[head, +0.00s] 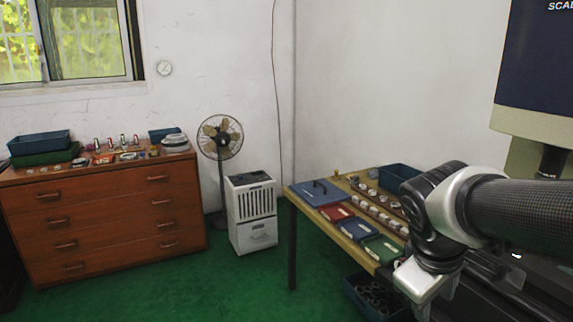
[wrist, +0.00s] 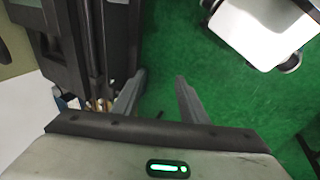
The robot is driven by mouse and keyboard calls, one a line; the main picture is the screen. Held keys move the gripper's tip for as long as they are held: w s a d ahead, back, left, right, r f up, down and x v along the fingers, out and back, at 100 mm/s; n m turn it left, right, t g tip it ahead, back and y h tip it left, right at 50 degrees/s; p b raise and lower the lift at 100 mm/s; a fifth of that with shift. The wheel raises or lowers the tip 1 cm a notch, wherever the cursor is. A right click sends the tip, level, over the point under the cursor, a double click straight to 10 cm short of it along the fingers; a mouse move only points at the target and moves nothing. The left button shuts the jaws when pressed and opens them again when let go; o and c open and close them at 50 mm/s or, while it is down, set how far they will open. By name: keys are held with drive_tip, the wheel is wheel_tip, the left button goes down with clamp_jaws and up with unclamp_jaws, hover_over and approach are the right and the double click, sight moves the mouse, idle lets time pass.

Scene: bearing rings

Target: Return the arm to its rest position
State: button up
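My arm reaches in from the right edge of the head view, bent, with its white wrist part in front of the table's near right end. The fingers of my gripper cannot be made out in the head view. In the wrist view my gripper (wrist: 160,76) has its two fingers apart, with only green floor visible between them. It is open and empty. No held object shows in either view.
A wooden table (head: 357,247) with bearing rings, coloured trays and a blue bin (head: 397,172) stands beside my arm. A dark crate (head: 352,292) is below it. A drawer chest (head: 105,215), fan (head: 220,138) and white heater (head: 252,212) stand farther back. Green floor (head: 200,285) is clear.

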drive_tip(key=s+a+r+m+t+y, duration=0.1)
drive_tip(key=s+a+m+y, duration=0.15)
drive_tip(key=a, duration=0.45)
drive_tip(key=s+a+r+m+t+y, duration=0.1)
drive_tip(key=s+a+r+m+t, duration=0.15)
drive_tip(key=a, duration=0.45)
wheel_tip(320, 180, up, 20)
drive_tip(key=g+p, duration=0.1)
drive_tip(key=p, duration=2)
drive_tip(key=shift+d+r, duration=0.15)
drive_tip(key=shift+d, duration=0.25)
